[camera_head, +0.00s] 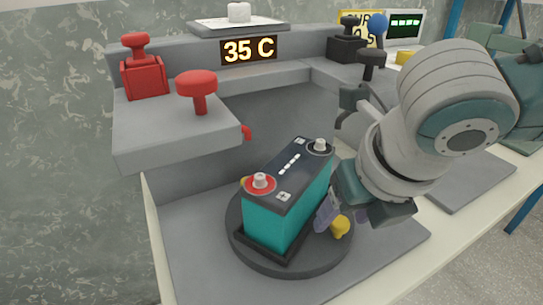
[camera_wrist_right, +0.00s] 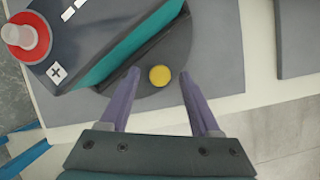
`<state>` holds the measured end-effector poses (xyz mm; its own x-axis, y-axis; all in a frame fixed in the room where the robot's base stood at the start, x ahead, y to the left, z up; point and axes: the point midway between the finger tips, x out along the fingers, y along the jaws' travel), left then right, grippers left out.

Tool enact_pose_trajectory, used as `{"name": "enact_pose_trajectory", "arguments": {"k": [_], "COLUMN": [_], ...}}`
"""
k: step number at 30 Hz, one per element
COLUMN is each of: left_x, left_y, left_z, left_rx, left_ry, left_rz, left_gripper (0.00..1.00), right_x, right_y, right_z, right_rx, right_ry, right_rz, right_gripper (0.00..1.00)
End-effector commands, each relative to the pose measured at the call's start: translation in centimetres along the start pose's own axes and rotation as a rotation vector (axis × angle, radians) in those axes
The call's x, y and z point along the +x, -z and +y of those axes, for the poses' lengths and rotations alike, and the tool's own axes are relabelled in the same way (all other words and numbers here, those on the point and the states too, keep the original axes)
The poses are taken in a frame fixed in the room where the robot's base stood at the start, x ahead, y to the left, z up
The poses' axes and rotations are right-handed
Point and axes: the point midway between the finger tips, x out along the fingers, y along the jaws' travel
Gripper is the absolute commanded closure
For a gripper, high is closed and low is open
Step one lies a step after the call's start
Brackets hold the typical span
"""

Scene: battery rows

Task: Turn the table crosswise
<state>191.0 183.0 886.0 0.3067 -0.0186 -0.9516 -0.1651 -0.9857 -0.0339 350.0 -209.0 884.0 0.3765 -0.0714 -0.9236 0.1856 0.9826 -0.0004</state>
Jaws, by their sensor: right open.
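The round dark grey turntable (camera_head: 240,247) sits on a grey mat and also shows in the right wrist view (camera_wrist_right: 178,45). A teal battery (camera_head: 275,222) with a dark top stands upright on it in a black tray. Its long side runs obliquely, the red-ringed terminal (camera_head: 261,182) at near left and the black-ringed one (camera_head: 320,147) at far right. A yellow knob (camera_head: 340,228) stands at the turntable's right edge; a bit of yellow (camera_head: 243,181) shows behind the battery. My right gripper (camera_wrist_right: 160,76) is open, its purple fingers on either side of the yellow knob (camera_wrist_right: 159,76), with gaps visible. My left gripper is out of view.
A grey stand behind carries a red clamp (camera_head: 198,88), a red block (camera_head: 143,76), black counterparts (camera_head: 347,48) at right and a "35 C" display (camera_head: 249,50). A grey plate (camera_head: 470,178) lies right of the mat. The bench's front edge is close.

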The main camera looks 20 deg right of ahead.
Motion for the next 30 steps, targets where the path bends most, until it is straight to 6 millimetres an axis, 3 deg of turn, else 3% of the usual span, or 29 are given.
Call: {"name": "enact_pose_trajectory", "arguments": {"k": [9, 26, 30], "left_x": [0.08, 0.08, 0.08], "left_y": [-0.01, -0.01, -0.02], "left_z": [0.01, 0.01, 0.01], "left_rx": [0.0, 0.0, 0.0], "left_ry": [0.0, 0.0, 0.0], "left_rz": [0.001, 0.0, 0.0], "left_gripper": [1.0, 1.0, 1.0], "right_x": [0.37, 0.35, 0.35], "right_y": [0.02, 0.01, 0.01], "right_z": [-0.03, -0.04, -0.04], "right_rx": [0.0, 0.001, 0.001], "right_ry": [0.001, 0.001, 0.001], "right_rz": [0.001, 0.001, 0.0], "right_gripper": [0.36, 0.99, 1.0]}}
